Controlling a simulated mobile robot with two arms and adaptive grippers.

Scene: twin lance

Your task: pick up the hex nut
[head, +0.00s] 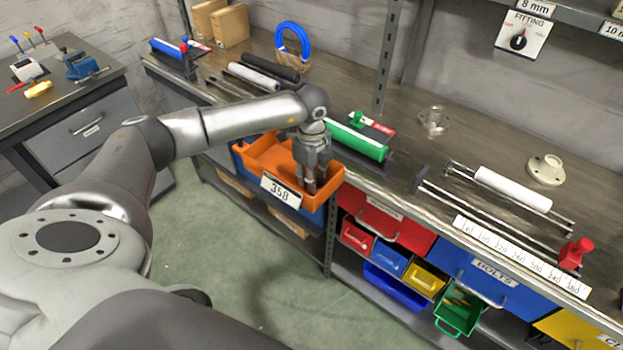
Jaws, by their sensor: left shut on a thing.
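My right gripper is not in view.
A green roller (357,140) lies on the bench right of the bin. A white roller (513,188) on rails and a red clamp (575,253) are farther right. Red drawers (386,222) and small coloured bins sit below. Green floor (270,290) is clear.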

